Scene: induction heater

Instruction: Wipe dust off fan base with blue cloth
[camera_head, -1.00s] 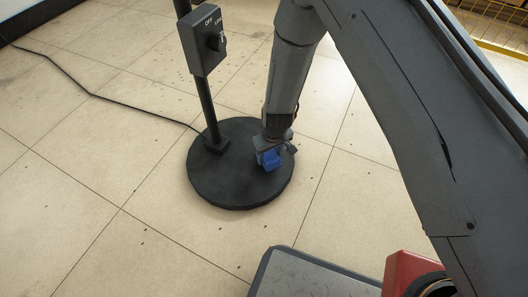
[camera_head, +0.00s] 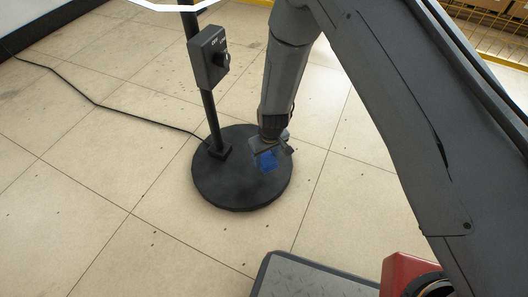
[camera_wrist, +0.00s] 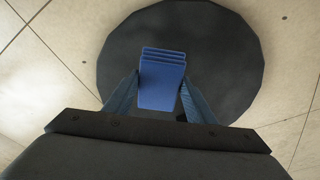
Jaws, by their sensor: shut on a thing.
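The fan base (camera_head: 225,188) is a round black disc on the floor, with a dark pole standing on its rear left part. The blue cloth (camera_head: 267,161) is held in my gripper (camera_head: 270,156) over the right half of the disc. In the wrist view the folded cloth (camera_wrist: 162,72) sits between the two fingers of my gripper (camera_wrist: 160,85), above the base (camera_wrist: 120,50). Whether the cloth touches the disc I cannot tell. No dust can be made out on the base.
A control box (camera_head: 208,57) with a knob is fixed on the pole (camera_head: 211,118). A black cable (camera_head: 110,107) runs from the base across the tiled floor to the left. The floor around the disc is clear apart from small dark specks.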

